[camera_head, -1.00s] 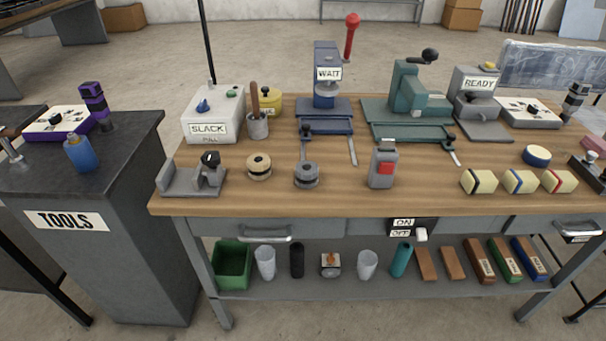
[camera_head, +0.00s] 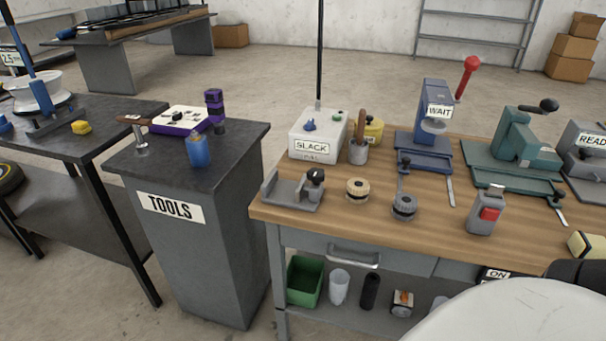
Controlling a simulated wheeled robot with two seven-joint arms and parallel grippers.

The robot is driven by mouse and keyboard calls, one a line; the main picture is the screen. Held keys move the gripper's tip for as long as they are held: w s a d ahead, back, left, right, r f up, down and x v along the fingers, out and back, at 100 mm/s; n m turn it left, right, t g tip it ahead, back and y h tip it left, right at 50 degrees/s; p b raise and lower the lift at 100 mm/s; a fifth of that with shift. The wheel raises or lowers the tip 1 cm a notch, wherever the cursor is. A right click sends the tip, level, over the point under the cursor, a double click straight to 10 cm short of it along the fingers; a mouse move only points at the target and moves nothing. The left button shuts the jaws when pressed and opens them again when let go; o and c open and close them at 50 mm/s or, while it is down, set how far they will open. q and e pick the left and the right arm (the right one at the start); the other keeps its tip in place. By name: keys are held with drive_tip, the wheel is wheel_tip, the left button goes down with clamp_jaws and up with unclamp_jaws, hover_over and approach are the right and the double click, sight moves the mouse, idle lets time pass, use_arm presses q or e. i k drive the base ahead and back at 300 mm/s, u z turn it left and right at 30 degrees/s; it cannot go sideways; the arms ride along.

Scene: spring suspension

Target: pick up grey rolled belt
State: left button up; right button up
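The grey rolled belt (camera_head: 404,207) lies on the wooden workbench (camera_head: 330,213), near its front left part. It is a small dark grey roll with a darker band around its side. A tan rolled belt (camera_head: 357,189) lies to its left, apart from it. Neither of my grippers shows in the head view. A white and black part of my own arm fills the lower right corner and hides part of the bench front there.
A grey holder (camera_head: 292,190) stands left of the rolls, and a grey device with a red face (camera_head: 486,212) stands right. Behind are the SLACK box (camera_head: 318,135), the blue WAIT press (camera_head: 425,148) and a green press (camera_head: 510,160). The TOOLS cabinet (camera_head: 205,250) stands left.

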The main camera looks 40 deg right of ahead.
sight(404, 207)
drive_tip(key=u, duration=1)
drive_tip(key=k, duration=0.75)
drive_tip(key=z, duration=1.15)
